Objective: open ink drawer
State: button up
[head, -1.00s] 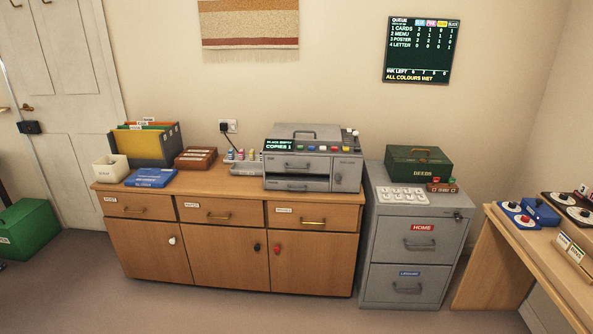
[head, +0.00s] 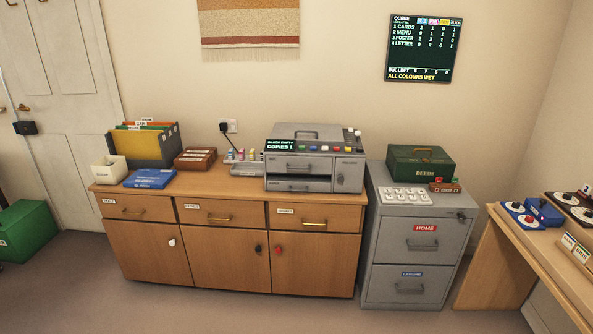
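A wooden sideboard (head: 232,191) stands against the back wall. It has three drawers in a row above three doors. The left drawer (head: 120,206), the middle drawer (head: 233,217) and the right drawer (head: 340,218) are all shut, each with a brass bar handle and a small white label. The labels are too small to read surely, so I cannot tell which is the ink drawer. A grey copier (head: 312,160) on top has a screen and coloured buttons, and its panels look shut. My gripper is not in view.
A grey filing cabinet (head: 443,234) stands right of the sideboard, with a green deeds box (head: 421,164) on top. A wooden desk (head: 543,254) is at the right edge. A green box (head: 27,231) sits on the floor at left. The floor before the sideboard is clear.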

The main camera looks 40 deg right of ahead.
aim_at(301, 164)
jog(key=z, duration=0.1)
jog(key=i, duration=1)
jog(key=u, duration=0.05)
